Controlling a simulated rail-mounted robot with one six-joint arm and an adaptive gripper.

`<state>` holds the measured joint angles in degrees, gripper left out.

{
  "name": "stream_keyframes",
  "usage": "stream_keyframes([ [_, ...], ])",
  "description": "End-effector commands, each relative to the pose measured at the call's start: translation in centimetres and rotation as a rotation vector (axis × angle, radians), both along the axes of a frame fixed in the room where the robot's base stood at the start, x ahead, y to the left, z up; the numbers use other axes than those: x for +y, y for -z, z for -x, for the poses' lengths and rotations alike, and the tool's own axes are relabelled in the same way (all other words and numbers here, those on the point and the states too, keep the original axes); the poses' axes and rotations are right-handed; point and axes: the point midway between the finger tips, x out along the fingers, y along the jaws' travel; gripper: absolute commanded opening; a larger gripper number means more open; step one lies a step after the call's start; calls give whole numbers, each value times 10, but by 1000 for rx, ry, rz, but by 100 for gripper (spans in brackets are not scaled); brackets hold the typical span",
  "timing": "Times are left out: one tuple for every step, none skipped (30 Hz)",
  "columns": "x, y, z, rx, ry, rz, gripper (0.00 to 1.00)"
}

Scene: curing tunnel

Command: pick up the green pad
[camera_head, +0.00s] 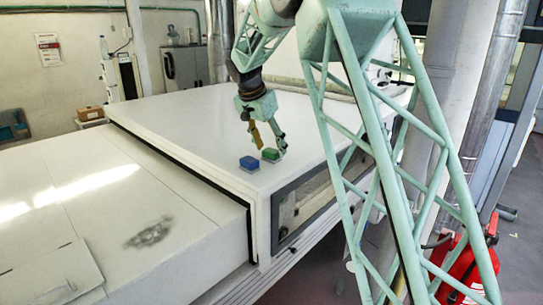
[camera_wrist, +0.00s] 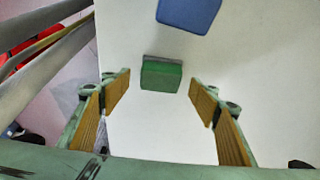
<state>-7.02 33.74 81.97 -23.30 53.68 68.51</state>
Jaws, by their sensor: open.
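The green pad (camera_head: 270,155) lies on the white top of the tunnel housing, near its right edge. In the wrist view the green pad (camera_wrist: 161,76) is a small green block with a grey strip along its far side. It sits ahead of and between the fingers, apart from both. My gripper (camera_head: 267,139) is open and empty, low over the housing beside the pad. Its ribbed tan finger faces show at both sides in the wrist view (camera_wrist: 160,92).
A blue pad (camera_head: 250,163) lies just left of the green pad; it also shows at the top of the wrist view (camera_wrist: 188,12). The white housing top (camera_head: 190,125) is otherwise clear around them. Its right edge drops to a side with a window (camera_head: 300,205).

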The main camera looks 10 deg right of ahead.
Motion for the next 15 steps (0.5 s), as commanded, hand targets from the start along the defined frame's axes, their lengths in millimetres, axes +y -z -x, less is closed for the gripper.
stream_keyframes([
  [-2, 5, -1, 2, 1, 0, 56],
  [-3, 8, -2, 3, 1, 0, 56],
  [-4, 12, -3, 3, 1, 0, 56],
  [-4, 14, -3, 3, 1, 0, 56],
  [-5, 16, -4, 1, 0, 0, 56],
  [-5, 17, -5, 1, 0, -1, 56],
  [-5, 18, -5, 1, 0, -1, 56],
  [-6, 19, -5, 0, 0, -1, 56],
  [-6, 20, -6, 0, 0, -1, 56],
  [-6, 21, -6, 0, -1, -1, 56],
  [-6, 21, -6, 0, 0, -1, 56],
  [-6, 21, -6, 0, -1, -1, 56],
  [-6, 21, -6, 0, -1, -1, 56],
  [-6, 21, -6, 0, -1, -1, 56],
  [-6, 21, -6, 0, -1, -1, 56],
])
